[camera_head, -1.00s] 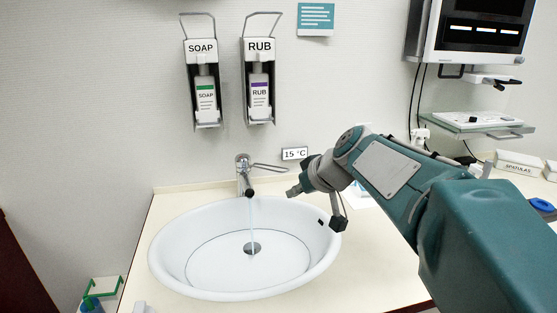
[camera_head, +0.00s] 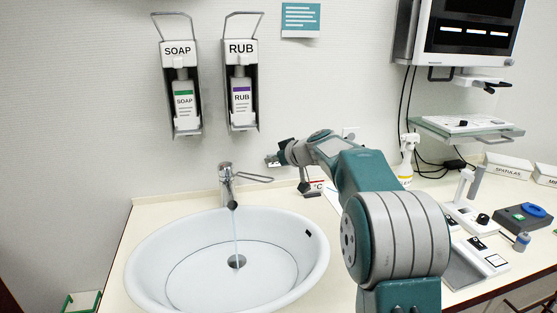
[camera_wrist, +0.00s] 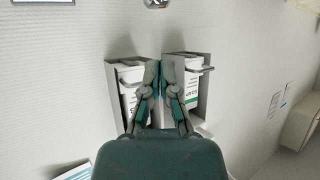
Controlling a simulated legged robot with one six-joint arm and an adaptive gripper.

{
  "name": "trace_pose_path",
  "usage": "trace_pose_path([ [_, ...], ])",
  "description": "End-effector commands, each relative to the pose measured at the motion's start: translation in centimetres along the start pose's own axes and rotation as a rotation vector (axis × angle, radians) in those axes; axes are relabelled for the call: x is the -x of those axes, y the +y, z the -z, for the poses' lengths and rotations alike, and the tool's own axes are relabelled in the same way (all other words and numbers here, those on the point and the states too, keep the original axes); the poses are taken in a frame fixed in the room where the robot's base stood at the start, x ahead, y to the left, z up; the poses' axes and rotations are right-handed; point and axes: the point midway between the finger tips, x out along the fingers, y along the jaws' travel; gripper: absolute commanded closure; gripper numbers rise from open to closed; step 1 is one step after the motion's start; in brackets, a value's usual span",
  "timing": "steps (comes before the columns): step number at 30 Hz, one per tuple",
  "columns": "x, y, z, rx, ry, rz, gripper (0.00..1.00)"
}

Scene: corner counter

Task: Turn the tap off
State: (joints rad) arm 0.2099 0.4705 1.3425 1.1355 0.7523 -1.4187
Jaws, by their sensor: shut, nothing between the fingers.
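The chrome tap (camera_head: 228,185) stands at the back of the white sink (camera_head: 140,262). Its long loop lever (camera_head: 256,178) points to the right. A thin stream of water (camera_head: 236,238) falls from the spout to the drain. My gripper (camera_head: 271,160) is shut and empty. In the head view it appears above the lever's right end, apart from it. In the wrist view my gripper (camera_wrist: 157,66) has its fingertips together in front of the wall dispensers. The tap does not show clearly there.
The soap dispenser (camera_head: 183,95) and rub dispenser (camera_head: 242,90) hang on the wall above. A small temperature sign (camera_head: 317,186) is partly hidden behind my arm. A spray bottle (camera_head: 407,158) and a monitor (camera_head: 473,30) are at the right. The wall left of the tap is clear.

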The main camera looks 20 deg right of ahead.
Motion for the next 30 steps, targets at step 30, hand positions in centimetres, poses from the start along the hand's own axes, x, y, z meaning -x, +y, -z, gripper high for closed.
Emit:
trace_pose_path([
  [30, -5.1, -0.1, -4.0, -0.001, -0.001, -0.001, 1.00],
])
